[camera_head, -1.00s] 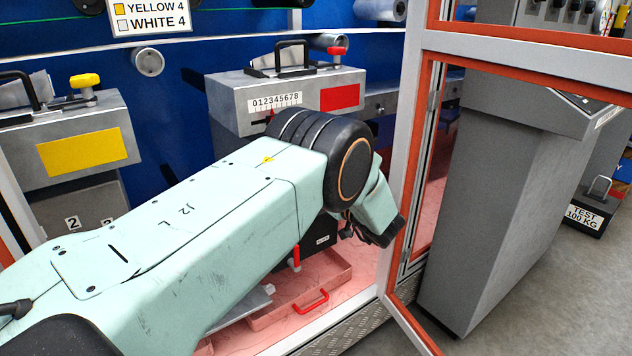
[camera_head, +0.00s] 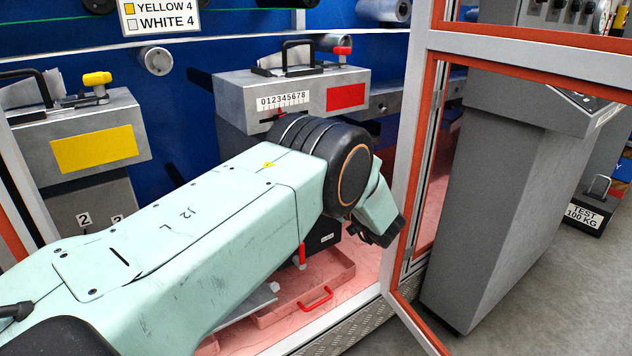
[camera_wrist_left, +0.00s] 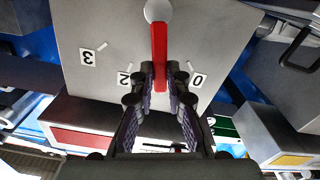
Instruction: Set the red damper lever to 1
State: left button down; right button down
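The red damper lever (camera_wrist_left: 159,50) hangs from a pale round knob on a grey plate (camera_wrist_left: 105,25) in the left wrist view, which shows the plate upside down. Labels 3 (camera_wrist_left: 87,57), 2 (camera_wrist_left: 124,79) and 0 (camera_wrist_left: 198,80) show on it. The lever's free end points between 2 and 0; no label 1 is visible there. My left gripper (camera_wrist_left: 160,76) has one finger close along each side of the lever and appears shut on it. My right gripper is in no view.
A grey box with a red plate (camera_head: 346,97) and number scale stands behind my arm. A yellow-plated box (camera_head: 95,150) is at left. The orange-edged frame (camera_head: 425,130) is close right of my wrist. A red-handled tray (camera_head: 315,299) lies below.

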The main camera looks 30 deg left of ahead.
pick_arm(q)
jog(key=c, duration=1.3)
grip_release()
jog(key=shift+d, duration=0.15)
jog(key=v, duration=1.2)
jog(key=shift+s+f, duration=0.1)
